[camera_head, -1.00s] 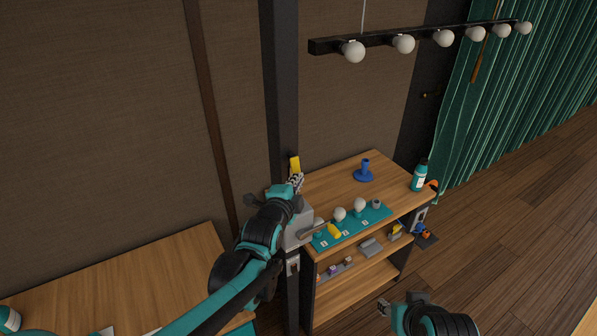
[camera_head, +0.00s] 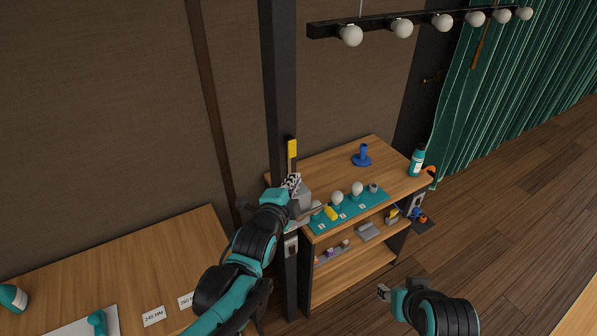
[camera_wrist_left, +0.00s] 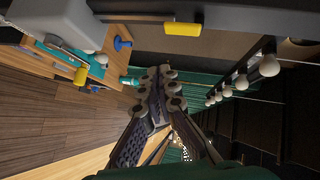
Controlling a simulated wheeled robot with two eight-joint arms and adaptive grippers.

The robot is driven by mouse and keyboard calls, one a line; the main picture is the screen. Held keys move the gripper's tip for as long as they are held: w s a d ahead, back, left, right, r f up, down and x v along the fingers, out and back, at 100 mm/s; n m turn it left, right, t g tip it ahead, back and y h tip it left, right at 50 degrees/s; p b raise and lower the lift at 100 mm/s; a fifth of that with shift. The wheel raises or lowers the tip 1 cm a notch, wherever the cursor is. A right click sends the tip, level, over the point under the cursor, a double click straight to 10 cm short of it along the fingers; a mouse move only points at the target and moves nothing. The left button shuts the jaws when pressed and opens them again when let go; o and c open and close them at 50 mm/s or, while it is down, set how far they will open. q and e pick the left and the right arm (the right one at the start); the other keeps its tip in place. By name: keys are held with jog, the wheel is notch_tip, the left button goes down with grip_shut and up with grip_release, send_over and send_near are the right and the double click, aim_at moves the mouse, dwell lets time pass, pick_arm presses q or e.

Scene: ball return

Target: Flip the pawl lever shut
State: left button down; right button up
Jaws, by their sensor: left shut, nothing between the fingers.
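A yellow lever-like piece (camera_head: 292,149) stands upright against the dark post (camera_head: 281,90); I take it for the pawl lever. It also shows in the left wrist view (camera_wrist_left: 182,29), lying across the picture beyond the fingertips. My left gripper (camera_head: 293,181) is just below it in the head view, apart from it, in front of a grey housing (camera_head: 304,198). In the left wrist view its fingers (camera_wrist_left: 162,73) are together and empty. The housing's crank has a yellow grip (camera_head: 331,213). My right gripper (camera_head: 384,292) is low, away from the post; its jaws are too small to read.
White balls hang on a dark bar (camera_head: 375,26). Another table (camera_head: 150,265) is at left.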

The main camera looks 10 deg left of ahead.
pick_arm(q)
jog(key=v, duration=0.4)
jog(key=shift+s+d+f, duration=0.15)
jog(key=shift+s+d, duration=0.15)
jog(key=shift+s, duration=0.15)
pick_arm(e)
jog(key=shift+s+d+r, duration=0.2)
jog(key=shift+s+r, duration=0.05)
jog(key=shift+r, duration=0.1)
pick_arm(q)
jog(key=shift+s, duration=0.1)
pick_arm(e)
jog(key=shift+s, duration=0.1)
pick_arm(q)
jog(key=s+a+f+n+g+y+b, duration=0.1)
jog(key=s+a+f+n+g+b, duration=0.1)
jog(key=s+f+n+b, duration=0.3)
jog(key=s+a+f+n+g+y+b, duration=0.1)
jog(key=s+a+f+n+g+b, duration=0.2)
jog(key=f, duration=1.1)
jog(key=s+a+f+n+g+y+b, duration=0.1)
jog(key=s+a+f+n+g+b, duration=0.2)
jog(key=s+f+n+b, duration=0.6)
jog(key=shift+s+a+f+b, duration=0.2)
jog(key=shift+a+f+b, duration=0.3)
jog(key=shift+a, duration=0.45)
pick_arm(e)
notch_tip(320, 180, down, 18)
jog(key=shift+f, duration=0.25)
